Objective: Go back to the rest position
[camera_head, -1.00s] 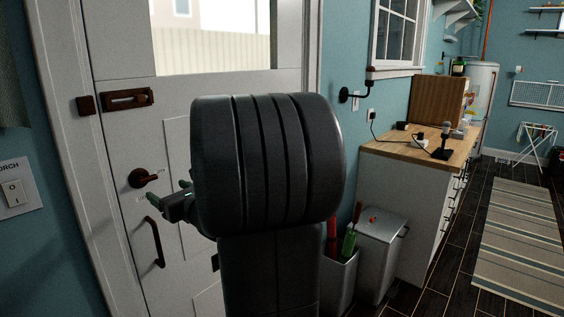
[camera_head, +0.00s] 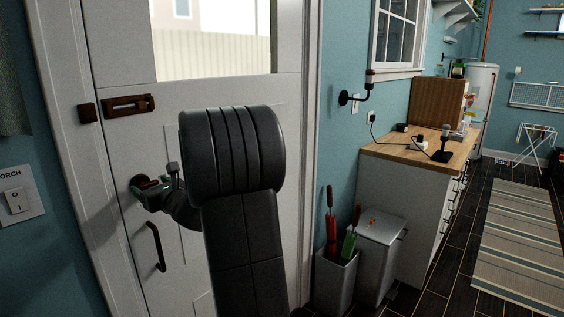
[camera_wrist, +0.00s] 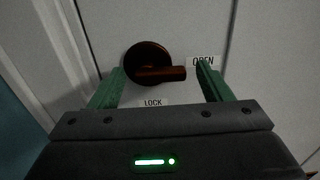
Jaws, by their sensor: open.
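My gripper (camera_head: 152,187) is at the white door (camera_head: 200,85), by the dark bronze turn knob (camera_head: 139,182). In the wrist view its two green fingers (camera_wrist: 160,67) are spread apart, one on each side of the knob (camera_wrist: 148,62), with nothing held. The knob's lever points right, toward the "OPEN" label (camera_wrist: 203,61). The "LOCK" label (camera_wrist: 153,103) is below it. I cannot tell whether a finger touches the knob. In the head view the gripper partly covers the knob, and my black arm covers part of the door.
A bronze slide bolt (camera_head: 128,105) is above the knob and a pull handle (camera_head: 156,246) below it. A light switch (camera_head: 16,200) is on the left wall.

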